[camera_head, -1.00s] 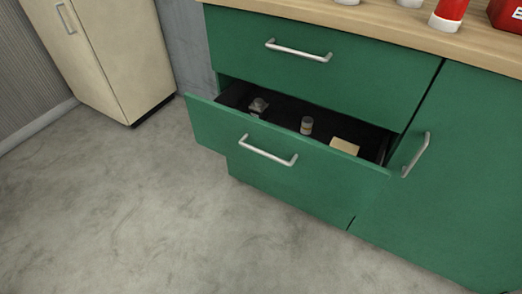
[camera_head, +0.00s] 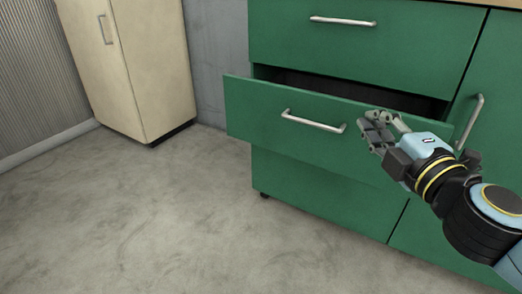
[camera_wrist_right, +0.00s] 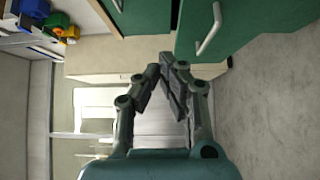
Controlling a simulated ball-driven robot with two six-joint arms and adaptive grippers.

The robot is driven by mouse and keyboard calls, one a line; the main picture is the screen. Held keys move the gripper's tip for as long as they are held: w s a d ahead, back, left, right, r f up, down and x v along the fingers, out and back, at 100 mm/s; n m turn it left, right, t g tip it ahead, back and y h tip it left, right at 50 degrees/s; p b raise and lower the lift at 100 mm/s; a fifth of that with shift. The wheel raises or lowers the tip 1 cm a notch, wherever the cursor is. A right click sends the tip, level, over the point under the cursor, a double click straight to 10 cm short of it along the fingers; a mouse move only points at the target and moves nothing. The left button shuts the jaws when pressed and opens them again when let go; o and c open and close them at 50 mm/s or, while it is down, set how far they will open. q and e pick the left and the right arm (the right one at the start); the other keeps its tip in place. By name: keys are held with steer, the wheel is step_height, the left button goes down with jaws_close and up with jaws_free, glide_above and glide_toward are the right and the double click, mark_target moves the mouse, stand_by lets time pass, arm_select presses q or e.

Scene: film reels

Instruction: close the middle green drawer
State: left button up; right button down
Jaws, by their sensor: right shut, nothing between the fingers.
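The middle green drawer (camera_head: 255,112) stands partly open, its front jutting out from the cabinet with a dark gap above it. Its silver bar handle (camera_head: 313,121) is on the front. My right gripper (camera_head: 366,127) is shut and empty, in front of the right half of the drawer front, to the right of the handle. I cannot tell whether it touches the front. In the right wrist view the closed fingers (camera_wrist_right: 163,68) are beside a green front (camera_wrist_right: 240,22) with a silver handle. The drawer's contents are hidden. My left gripper is not in view.
The upper green drawer (camera_head: 400,40) is shut above. A green cabinet door (camera_head: 490,130) with a handle is at the right. A beige cabinet (camera_head: 130,60) stands at the back left. The grey floor (camera_head: 130,220) before the drawers is clear.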

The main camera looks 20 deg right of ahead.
step_height(320, 180, down, 3)
steer(key=b, duration=0.1)
steer(key=p, duration=0.3)
glide_toward(348, 108)
steer(key=w+a+r, duration=0.2)
steer(key=w+a, duration=0.2)
steer(key=shift+w+d+f+y, duration=0.1)
steer(key=shift+w+d+y, duration=0.3)
steer(key=shift+w+d, duration=0.75)
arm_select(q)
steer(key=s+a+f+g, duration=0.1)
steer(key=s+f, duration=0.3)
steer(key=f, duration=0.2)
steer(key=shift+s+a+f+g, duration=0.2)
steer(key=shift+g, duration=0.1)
arm_select(e)
steer(key=shift+w+d, duration=0.25)
steer(key=shift+w, duration=0.15)
